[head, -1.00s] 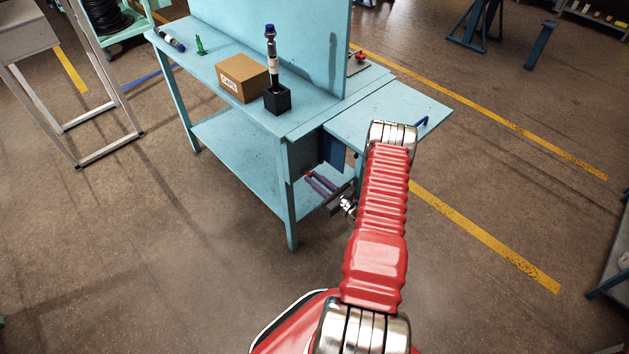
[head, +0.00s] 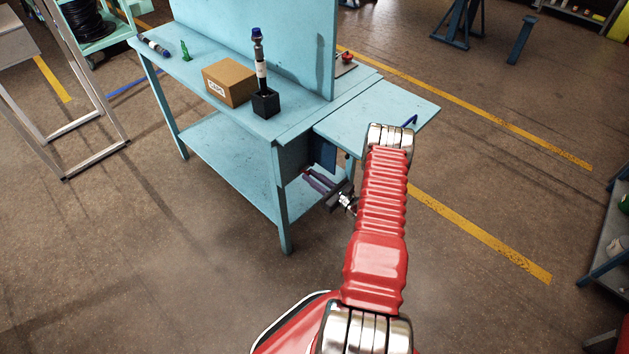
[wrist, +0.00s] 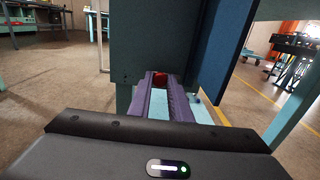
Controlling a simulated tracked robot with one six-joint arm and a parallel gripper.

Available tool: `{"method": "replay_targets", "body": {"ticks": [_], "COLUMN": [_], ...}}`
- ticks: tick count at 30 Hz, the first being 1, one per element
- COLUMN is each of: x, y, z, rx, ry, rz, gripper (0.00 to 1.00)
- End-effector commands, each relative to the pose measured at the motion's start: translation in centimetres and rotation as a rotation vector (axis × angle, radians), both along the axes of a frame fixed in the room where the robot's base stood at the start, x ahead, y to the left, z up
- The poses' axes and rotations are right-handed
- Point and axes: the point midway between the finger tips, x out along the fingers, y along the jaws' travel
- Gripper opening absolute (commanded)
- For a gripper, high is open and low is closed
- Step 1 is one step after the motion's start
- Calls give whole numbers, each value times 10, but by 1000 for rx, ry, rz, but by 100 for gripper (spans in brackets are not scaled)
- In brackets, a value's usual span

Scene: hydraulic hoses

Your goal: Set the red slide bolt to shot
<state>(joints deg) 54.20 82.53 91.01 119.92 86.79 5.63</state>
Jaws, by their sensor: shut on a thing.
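The red slide bolt shows in the wrist view as a small red piece (wrist: 160,78) at the teal bench's end. My gripper (wrist: 161,84) has its two purple fingers on either side of this red piece, shut on it near the fingertips. In the head view my gripper (head: 313,176) is at the bench's right end, below the side leaf. The bolt's body and its catch are hidden, so I cannot tell its position.
The teal bench (head: 225,165) carries a cardboard box (head: 229,83) and a black stand (head: 265,102) holding an upright hose. Its side leaf (head: 385,108) hangs over my gripper. A dark blue panel (wrist: 222,55) is close right of the fingers. Floor in front is clear.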

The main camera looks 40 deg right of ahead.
Motion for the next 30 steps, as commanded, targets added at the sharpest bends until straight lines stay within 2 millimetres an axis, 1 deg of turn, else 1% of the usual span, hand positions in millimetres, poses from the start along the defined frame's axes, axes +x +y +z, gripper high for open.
{"method": "replay_targets", "body": {"ticks": [10,11,18,26,30], "x": [3,3,3,3,-3], "y": [-3,-3,-2,0,-1], "z": [0,0,0,0,0], "rx": [-3,-3,-2,-1,0], "ry": [1,1,1,1,1], "rz": [-2,-2,1,4,4], "gripper": [0,18,35,36,36]}}
